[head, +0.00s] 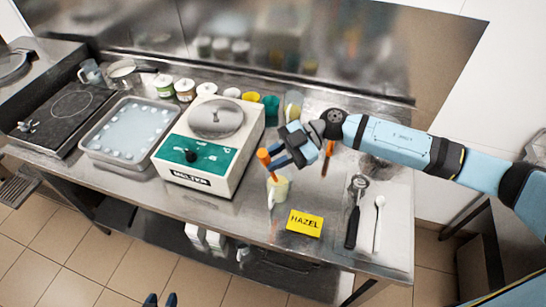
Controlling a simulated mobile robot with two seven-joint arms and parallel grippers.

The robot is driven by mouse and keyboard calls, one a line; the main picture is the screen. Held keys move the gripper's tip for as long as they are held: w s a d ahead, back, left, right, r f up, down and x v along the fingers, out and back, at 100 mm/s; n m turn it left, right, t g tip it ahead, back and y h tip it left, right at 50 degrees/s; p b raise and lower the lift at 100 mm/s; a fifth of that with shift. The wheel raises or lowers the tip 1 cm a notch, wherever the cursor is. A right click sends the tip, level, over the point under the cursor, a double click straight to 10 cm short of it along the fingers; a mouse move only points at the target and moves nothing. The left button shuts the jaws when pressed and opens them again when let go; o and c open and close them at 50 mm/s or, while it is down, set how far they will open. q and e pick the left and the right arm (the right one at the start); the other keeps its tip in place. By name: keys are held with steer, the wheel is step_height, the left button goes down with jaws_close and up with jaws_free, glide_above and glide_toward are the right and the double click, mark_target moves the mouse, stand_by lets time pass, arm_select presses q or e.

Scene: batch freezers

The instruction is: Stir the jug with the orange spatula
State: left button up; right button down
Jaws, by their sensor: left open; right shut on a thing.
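My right gripper (272,160) reaches in from the right and is shut on the orange spatula (264,157). The spatula's orange handle stands nearly upright at the fingertips, just above the jug. Its lower end runs down to the jug's mouth; I cannot tell how deep it sits. The pale yellow-green jug (279,192) stands upright near the counter's front edge, below the gripper. Its contents are not clear.
A yellow HAZEL card (305,223) lies right of the jug. A scoop (353,212) and a white spoon (378,222) lie on a pale mat at right. The white and green melter (213,148) stands left of the jug. Another orange-brown stick (327,159) shows behind the gripper.

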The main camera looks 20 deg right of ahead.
step_height(320, 180, up, 5)
steer(key=shift+r, duration=0.1)
stand_by(0.5)
